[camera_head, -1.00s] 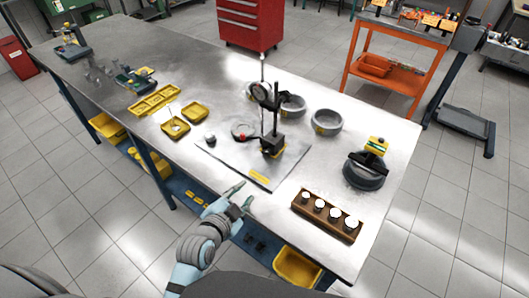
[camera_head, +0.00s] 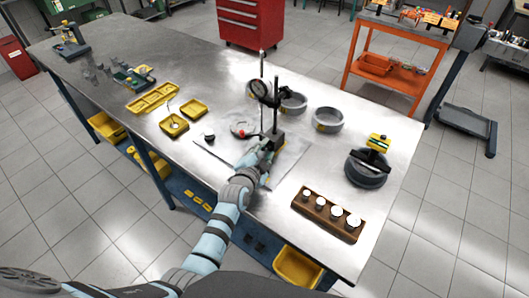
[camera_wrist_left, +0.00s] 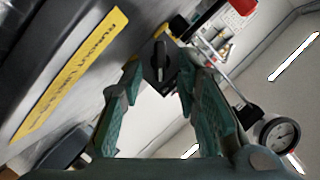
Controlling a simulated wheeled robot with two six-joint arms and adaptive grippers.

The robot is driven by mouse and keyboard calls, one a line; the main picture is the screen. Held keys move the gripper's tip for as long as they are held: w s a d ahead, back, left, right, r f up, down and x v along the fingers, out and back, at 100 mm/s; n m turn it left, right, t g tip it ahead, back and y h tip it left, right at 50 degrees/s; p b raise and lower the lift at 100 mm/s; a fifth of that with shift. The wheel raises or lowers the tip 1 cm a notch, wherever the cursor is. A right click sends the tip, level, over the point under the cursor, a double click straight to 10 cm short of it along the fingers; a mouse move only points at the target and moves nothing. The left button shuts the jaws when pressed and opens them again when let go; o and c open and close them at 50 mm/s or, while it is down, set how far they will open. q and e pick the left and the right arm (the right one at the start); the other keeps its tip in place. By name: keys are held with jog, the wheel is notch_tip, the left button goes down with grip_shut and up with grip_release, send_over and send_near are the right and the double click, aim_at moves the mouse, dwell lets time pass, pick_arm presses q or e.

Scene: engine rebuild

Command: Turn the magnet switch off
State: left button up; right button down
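The dial indicator stand has a dark magnetic base (camera_head: 277,139) on the flat metal plate (camera_head: 218,150). Its post rises upright and carries a round dial gauge (camera_head: 260,88); the gauge also shows in the left wrist view (camera_wrist_left: 279,134). The magnet switch, a black knob (camera_wrist_left: 160,58) on the base's face, lies ahead between my left fingertips. My left gripper (camera_head: 266,153) is close in front of the base. In the wrist view its two green fingers (camera_wrist_left: 162,85) are spread apart with nothing held. Contact with the knob cannot be told. My right gripper is not in view.
Several metal rings (camera_head: 328,120) stand behind the stand. A dark round part with a yellow-green top (camera_head: 367,169) and a wooden block of pistons (camera_head: 326,215) are to the right. Yellow trays (camera_head: 174,125) lie left. The bench front edge is beneath my left arm.

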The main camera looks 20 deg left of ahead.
pick_arm(q)
jog(key=shift+s, duration=0.1)
jog(key=shift+r, duration=0.1)
grip_shut()
